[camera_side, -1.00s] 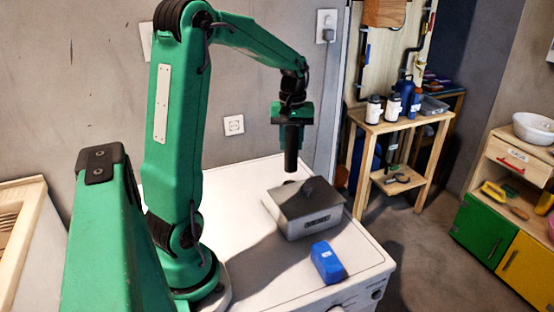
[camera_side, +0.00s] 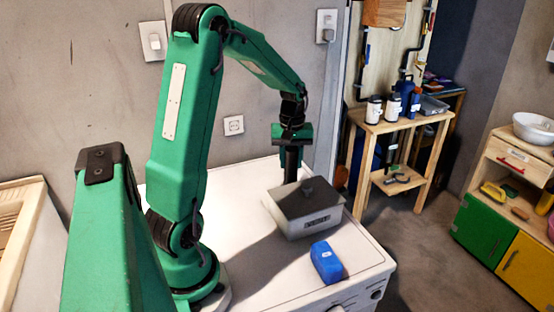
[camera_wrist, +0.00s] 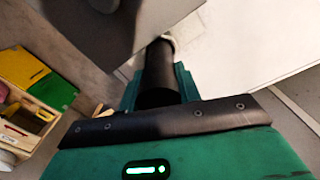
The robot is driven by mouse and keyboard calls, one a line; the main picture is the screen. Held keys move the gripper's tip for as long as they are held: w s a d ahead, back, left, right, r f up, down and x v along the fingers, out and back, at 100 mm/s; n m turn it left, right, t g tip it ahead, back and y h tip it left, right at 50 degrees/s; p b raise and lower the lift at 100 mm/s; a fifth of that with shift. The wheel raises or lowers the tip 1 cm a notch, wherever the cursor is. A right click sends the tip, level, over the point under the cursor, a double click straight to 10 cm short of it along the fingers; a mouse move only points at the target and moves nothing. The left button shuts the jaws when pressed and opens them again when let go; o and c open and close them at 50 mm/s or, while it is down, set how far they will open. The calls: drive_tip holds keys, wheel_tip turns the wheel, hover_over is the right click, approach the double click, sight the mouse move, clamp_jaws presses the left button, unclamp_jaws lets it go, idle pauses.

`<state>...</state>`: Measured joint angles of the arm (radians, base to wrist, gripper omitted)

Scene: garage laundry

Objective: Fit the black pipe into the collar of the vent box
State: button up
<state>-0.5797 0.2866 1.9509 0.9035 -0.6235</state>
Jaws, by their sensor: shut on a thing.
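My gripper (camera_side: 291,140) is shut on the black pipe (camera_side: 291,163), which hangs upright. In the side view the pipe's lower end is at the back edge of the grey vent box (camera_side: 322,222), and I cannot tell whether it touches or is behind it. A dark shape (camera_side: 317,188) lies on the box's top; the collar is not clearly visible there. In the wrist view the pipe (camera_wrist: 157,75) runs away from my gripper (camera_wrist: 160,95), beside a grey surface (camera_wrist: 90,25) that looks like the box.
The box stands on a white machine top (camera_side: 250,240). A blue block (camera_side: 326,263) lies in front of it, near the front edge. A wooden shelf (camera_side: 395,125) with bottles stands beyond, to the right.

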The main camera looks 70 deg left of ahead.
sight(291, 169)
drive_tip(key=shift+f, duration=1.9)
drive_tip(key=o, duration=1)
drive_tip(key=shift+f, duration=0.15)
drive_tip(key=shift+c, duration=0.2)
wheel_tip(291, 169, up, 12)
drive_tip(key=shift+r, duration=0.2)
